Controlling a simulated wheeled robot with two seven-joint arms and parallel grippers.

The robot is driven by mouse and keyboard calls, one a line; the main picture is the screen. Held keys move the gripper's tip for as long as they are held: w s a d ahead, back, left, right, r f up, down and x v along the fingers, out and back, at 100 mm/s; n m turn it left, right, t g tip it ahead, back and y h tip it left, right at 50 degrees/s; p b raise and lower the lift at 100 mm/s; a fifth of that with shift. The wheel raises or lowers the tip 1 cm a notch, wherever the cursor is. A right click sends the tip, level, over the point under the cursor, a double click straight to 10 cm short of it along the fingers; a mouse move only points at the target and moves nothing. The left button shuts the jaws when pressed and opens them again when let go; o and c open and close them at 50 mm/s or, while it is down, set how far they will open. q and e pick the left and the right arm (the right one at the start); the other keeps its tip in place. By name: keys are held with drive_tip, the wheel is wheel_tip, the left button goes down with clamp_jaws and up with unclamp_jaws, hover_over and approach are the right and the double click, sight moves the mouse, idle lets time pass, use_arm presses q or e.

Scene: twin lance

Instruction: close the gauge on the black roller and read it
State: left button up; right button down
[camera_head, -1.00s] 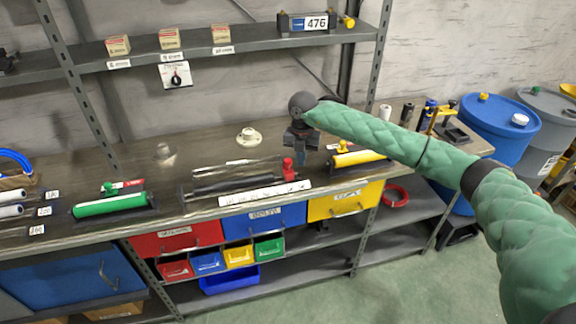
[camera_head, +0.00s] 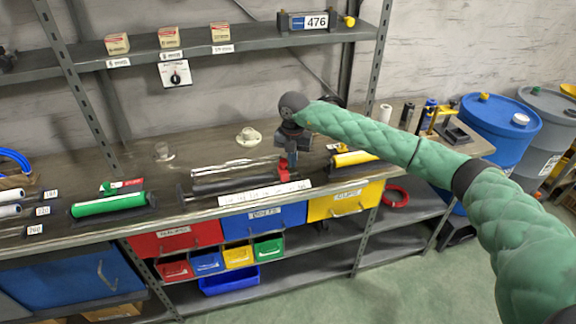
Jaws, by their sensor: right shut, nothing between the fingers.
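The black roller (camera_head: 228,184) lies in a rack on the bench, behind a white scale strip (camera_head: 262,193). A red part (camera_head: 284,174), probably the gauge's slide or handle, is at the roller's right end. My right gripper (camera_head: 291,163) points down at this red part and partly hides it. It is shut with nothing in it; I cannot tell whether it touches the red part. A display box (camera_head: 316,22) on the upper shelf reads 476 and has a yellow knob at its right. My left gripper is not in view.
A green roller (camera_head: 110,204) lies left on the bench, and a yellow roller (camera_head: 354,158) lies right of my gripper. A cream round piece (camera_head: 249,137) stands behind the black roller. Coloured drawers are below the bench edge.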

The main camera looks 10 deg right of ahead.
sight(282, 161)
drive_tip(key=shift+a, duration=0.4)
drive_tip(key=shift+a+b, duration=0.45)
drive_tip(key=shift+a, duration=0.85)
drive_tip(key=shift+s+a+b, duration=0.1)
drive_tip(key=shift+a+b, duration=0.3)
drive_tip(key=shift+a, duration=0.7)
drive_tip(key=shift+d, duration=0.3)
idle(0.3)
drive_tip(key=shift+d+b, duration=0.3)
drive_tip(key=shift+d, duration=0.4)
drive_tip(key=shift+r+p, duration=1)
drive_tip(key=shift+r, duration=3.05)
